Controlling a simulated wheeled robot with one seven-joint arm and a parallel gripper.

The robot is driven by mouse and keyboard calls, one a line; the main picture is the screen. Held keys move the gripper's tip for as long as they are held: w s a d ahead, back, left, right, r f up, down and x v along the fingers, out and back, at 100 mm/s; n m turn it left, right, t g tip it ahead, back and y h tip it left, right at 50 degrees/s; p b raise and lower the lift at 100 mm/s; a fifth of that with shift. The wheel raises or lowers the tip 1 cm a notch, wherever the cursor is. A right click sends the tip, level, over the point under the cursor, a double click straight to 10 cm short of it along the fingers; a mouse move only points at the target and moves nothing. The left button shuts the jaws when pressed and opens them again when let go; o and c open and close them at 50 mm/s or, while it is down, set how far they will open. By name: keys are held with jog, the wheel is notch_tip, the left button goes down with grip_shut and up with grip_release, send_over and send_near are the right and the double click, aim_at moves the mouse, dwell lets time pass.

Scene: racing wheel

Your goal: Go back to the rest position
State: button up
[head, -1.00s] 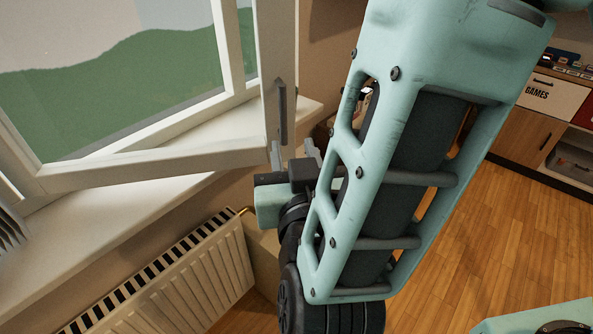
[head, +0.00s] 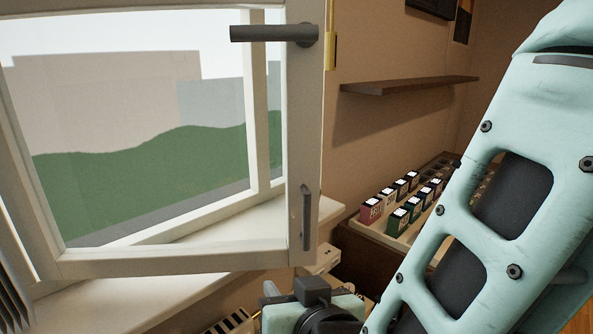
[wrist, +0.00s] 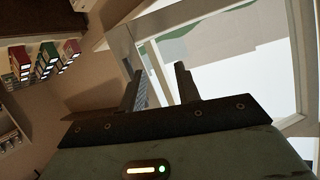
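My gripper (wrist: 159,78) shows in the wrist view with its two dark fingers spread apart and nothing between them. In the head view my gripper (head: 290,290) is low in the middle, below the window sash and in front of the sill. My pale green arm fills the right side of that view and hides part of the room. The white window sash (head: 170,260) stands swung open, with a dark handle (head: 268,33) pointing left. It also shows in the wrist view (wrist: 180,12). No contact between gripper and window is visible.
A crate (head: 375,231) holding several boxes stands right of the window, partly hidden by my arm. A dark shelf (head: 410,84) is on the wall above it. The sill (head: 215,240) looks clear.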

jog(key=s+d+f+n+g+h, duration=0.2)
jog(key=s+d+n+g+h, duration=0.2)
jog(key=s+d+g, duration=0.8)
jog(key=d+n, duration=0.1)
jog(key=d, duration=0.2)
jog(key=shift+g, duration=0.3)
jog(key=shift+f, duration=0.15)
dwell(1.2)
